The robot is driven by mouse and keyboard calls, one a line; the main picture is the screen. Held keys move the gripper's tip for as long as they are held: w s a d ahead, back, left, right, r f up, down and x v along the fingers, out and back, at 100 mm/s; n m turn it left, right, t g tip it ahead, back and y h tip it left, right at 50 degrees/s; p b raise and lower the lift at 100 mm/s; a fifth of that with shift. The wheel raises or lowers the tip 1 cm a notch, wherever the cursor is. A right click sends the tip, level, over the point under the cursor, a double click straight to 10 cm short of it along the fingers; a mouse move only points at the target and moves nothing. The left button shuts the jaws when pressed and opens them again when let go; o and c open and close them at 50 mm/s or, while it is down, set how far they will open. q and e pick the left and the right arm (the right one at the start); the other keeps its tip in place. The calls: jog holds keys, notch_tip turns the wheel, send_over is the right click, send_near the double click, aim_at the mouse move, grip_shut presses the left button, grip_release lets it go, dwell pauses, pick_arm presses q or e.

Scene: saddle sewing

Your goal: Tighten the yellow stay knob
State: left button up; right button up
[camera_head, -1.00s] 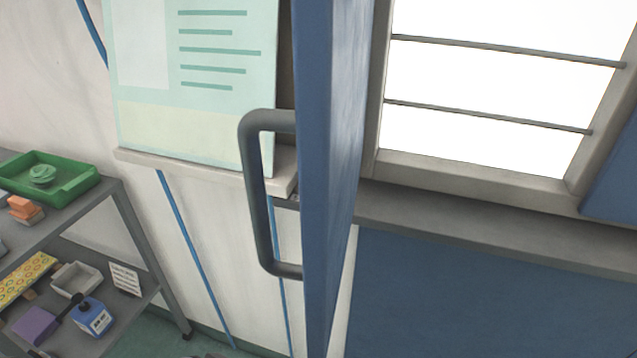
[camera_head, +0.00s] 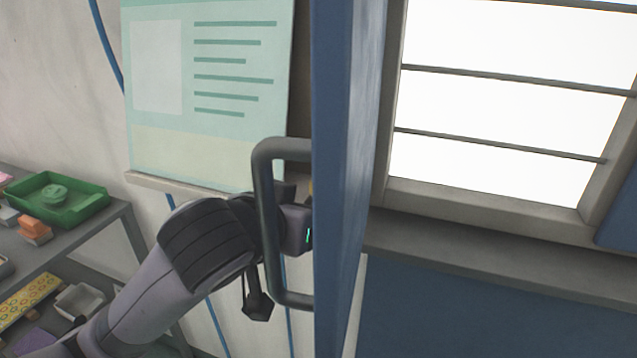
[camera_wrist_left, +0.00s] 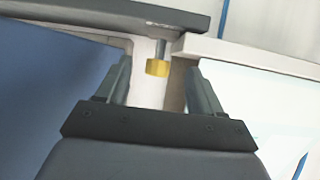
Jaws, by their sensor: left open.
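The yellow stay knob (camera_wrist_left: 158,68) shows in the left wrist view, hanging on a short grey stem under a dark bar. My left gripper (camera_wrist_left: 160,78) is open, with one finger on each side of the knob in that view. I see gaps between the knob and both fingers, and cannot tell its exact depth. In the head view my left arm comes in from the lower left and its wrist (camera_head: 290,228) is behind the grey door handle. The fingertips are hidden by the blue door edge there. My right gripper is not in view.
The blue door (camera_head: 345,200) stands edge-on with its large grey handle (camera_head: 264,200) close to my left wrist. A pale green board (camera_head: 205,90) hangs behind. A shelf with a green tray (camera_head: 85,210) is at left. A barred window (camera_head: 500,110) is at right.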

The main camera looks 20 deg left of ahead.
pick_arm(q)
jog(key=shift+t, duration=0.5)
jog(key=shift+w+d+r, duration=0.1)
jog(key=shift+w+r, duration=0.05)
jog(key=shift+w, duration=1.7)
jog(key=shift+w+d+r, duration=0.1)
jog(key=shift+w, duration=1.7)
jog(key=c, duration=1.1)
jog(key=shift+o, duration=0.2)
jog(key=shift+a+r+m+h+p, duration=0.1)
jog(key=shift+a+m+h+p, duration=0.1)
jog(key=shift+m+h+p, duration=0.55)
jog(key=shift+m+g+h+p, duration=0.4)
jog(key=shift+m+h+p, duration=0.25)
jog(key=shift+h+p, duration=0.25)
